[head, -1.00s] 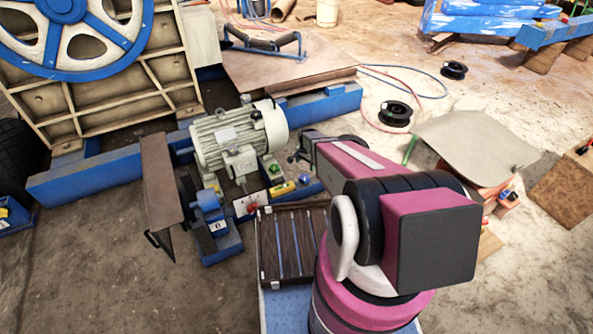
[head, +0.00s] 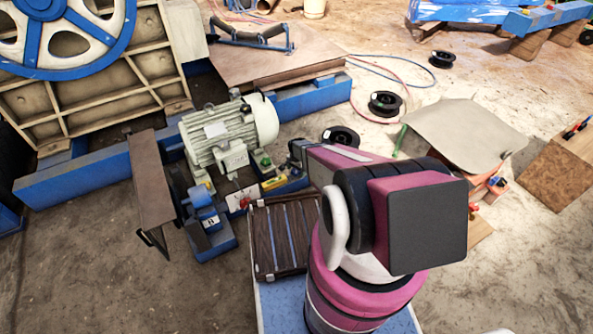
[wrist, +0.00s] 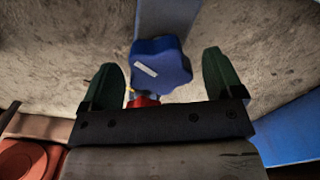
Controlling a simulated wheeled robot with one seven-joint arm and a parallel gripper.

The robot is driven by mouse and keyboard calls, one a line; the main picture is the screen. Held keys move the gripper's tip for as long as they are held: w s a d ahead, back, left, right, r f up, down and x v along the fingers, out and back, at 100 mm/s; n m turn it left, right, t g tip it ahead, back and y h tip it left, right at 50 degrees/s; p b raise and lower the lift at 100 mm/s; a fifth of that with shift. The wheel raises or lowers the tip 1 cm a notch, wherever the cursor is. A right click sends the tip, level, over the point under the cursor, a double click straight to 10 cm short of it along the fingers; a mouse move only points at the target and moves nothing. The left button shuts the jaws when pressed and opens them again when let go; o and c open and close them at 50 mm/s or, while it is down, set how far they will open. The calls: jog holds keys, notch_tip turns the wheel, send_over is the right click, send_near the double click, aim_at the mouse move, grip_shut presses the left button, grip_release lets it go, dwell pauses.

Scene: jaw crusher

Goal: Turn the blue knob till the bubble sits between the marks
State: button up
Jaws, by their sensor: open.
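The blue knob (wrist: 165,64), lobed with a white stripe on top, shows in the wrist view between the two green fingers of my gripper (wrist: 160,66). The gripper is open, with a visible gap on each side of the knob. In the head view my gripper (head: 298,150) is beside the motor base, its fingertips hard to make out, and it seems to hide the blue knob. A small yellow piece (head: 274,183), perhaps the level, lies left of it. Its bubble and marks are too small to read.
The pale green motor (head: 228,132) stands left of my gripper, with a green knob (head: 265,162) near its foot. A white plate with a red knob (head: 244,203) is in front. A red part (wrist: 146,101) shows close to the blue knob.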

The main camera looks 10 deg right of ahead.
jog(key=c, duration=0.9)
jog(key=shift+n, duration=0.4)
jog(key=n, duration=0.4)
jog(key=shift+n, duration=0.4)
jog(key=n, duration=0.6)
jog(key=o, duration=0.9)
jog(key=shift+r, duration=0.1)
